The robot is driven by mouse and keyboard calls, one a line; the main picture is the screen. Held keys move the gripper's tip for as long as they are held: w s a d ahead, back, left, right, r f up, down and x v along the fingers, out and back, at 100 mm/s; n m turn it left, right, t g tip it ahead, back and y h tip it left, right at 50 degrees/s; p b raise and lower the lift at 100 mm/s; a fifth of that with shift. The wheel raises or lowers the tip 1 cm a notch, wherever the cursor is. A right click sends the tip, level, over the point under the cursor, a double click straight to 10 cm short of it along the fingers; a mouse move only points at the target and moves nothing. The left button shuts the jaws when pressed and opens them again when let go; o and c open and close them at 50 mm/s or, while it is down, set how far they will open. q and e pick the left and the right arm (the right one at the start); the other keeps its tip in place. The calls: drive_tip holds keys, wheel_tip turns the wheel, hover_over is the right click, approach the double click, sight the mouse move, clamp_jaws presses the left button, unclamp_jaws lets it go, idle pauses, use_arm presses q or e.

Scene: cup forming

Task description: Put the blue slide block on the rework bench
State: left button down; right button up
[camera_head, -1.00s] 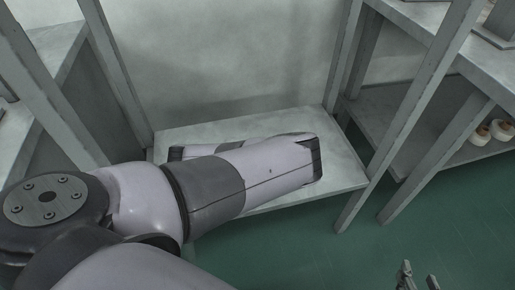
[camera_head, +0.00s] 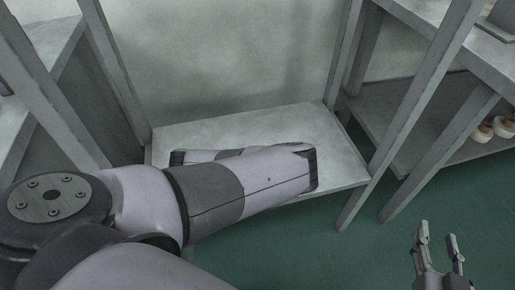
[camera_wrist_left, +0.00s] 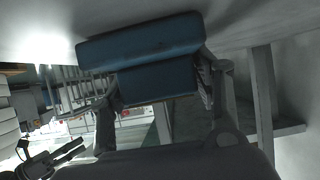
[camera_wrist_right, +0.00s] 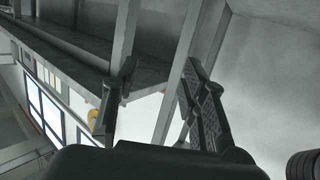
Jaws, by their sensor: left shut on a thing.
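The blue slide block (camera_wrist_left: 140,41) shows in the left wrist view, between the two fingers of my left gripper (camera_wrist_left: 157,84), which is shut on it. The block is close to a pale grey surface; I cannot tell if they touch. In the head view my left forearm reaches over a low grey bench top (camera_head: 230,127) and hides the block and the left gripper. I cannot tell from any label whether this is the rework bench. My right gripper (camera_head: 438,240) is open and empty at the lower right, over the green floor. It also shows open in the right wrist view (camera_wrist_right: 158,75).
Grey posts (camera_head: 410,110) rise at the bench's right, beside another shelf (camera_head: 425,125) with small white round parts (camera_head: 482,132). A grey rack (camera_head: 40,60) stands at the left. The back of the low bench top looks bare. Green floor (camera_head: 330,240) lies in front.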

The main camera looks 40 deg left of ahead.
use_arm(q)
drive_tip(key=shift+w+r, duration=0.1)
drive_tip(key=c, duration=0.5)
unclamp_jaws()
